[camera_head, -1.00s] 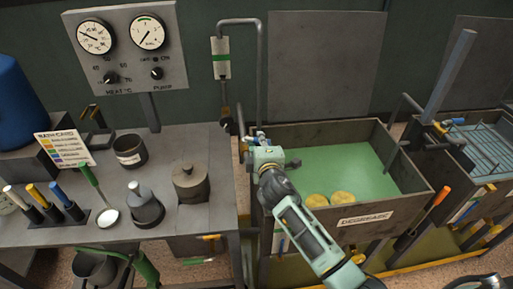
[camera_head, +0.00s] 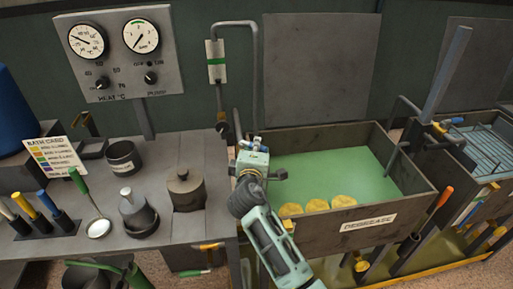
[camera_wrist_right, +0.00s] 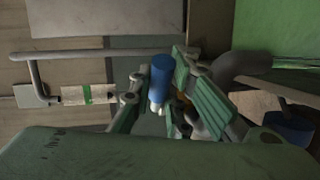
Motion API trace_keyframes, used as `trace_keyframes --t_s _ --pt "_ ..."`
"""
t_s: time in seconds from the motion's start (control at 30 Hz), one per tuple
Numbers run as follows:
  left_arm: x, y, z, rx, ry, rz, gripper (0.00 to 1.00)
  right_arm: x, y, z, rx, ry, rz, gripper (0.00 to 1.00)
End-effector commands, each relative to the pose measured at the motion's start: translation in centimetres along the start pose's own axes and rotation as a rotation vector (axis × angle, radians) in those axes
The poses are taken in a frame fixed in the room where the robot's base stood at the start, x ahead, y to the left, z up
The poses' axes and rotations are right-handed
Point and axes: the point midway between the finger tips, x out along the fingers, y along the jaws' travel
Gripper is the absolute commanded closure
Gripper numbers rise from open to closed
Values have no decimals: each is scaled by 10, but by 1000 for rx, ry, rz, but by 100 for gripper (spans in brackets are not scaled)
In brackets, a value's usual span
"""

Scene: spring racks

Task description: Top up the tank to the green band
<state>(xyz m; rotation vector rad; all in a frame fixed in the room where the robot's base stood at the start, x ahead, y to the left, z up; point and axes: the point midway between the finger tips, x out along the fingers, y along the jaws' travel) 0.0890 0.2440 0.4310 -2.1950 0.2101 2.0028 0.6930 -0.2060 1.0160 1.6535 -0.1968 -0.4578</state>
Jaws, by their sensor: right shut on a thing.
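The tank labelled DEGREASE (camera_head: 368,224) holds green liquid with several yellow discs (camera_head: 317,205) near its front wall. A white strip with a green band (camera_head: 216,62) hangs on the back wall, left of a grey pipe (camera_head: 256,85) that runs down to the tank's left back corner. My right gripper (camera_head: 252,158) is at the tank's left edge, below that pipe. In the wrist view a blue handle (camera_wrist_right: 161,75) stands between its green fingers, and the gripper is shut on it. The strip also shows there (camera_wrist_right: 86,94). My left gripper is not in view.
A bench on the left carries a lidded pot (camera_head: 186,190), a dark cup (camera_head: 124,156), a ladle (camera_head: 98,228) and coloured-handled tools. A dial panel (camera_head: 120,52) stands behind it. A second tank with a rack (camera_head: 485,140) is at the right.

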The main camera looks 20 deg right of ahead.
Motion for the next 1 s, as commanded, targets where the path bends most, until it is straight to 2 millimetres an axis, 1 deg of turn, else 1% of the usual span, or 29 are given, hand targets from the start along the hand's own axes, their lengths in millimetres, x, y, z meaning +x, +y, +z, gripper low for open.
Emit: trace_keyframes --t_s 0.03,0.13,0.4,0.53,0.67,0.9,1.0 --pt "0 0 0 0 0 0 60 0 -1 0 1 1 -2 83" --pt "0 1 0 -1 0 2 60 0 -1 0 0 1 -2 75" --pt "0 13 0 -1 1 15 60 0 -1 0 0 2 -1 75" --pt "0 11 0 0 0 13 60 -8 0 -1 0 3 0 75" --pt "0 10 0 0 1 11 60 -28 -1 0 3 3 -2 75" --pt "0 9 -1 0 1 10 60 -80 -1 0 2 2 -2 75" --pt "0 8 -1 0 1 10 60 -98 -1 0 2 2 -3 75"
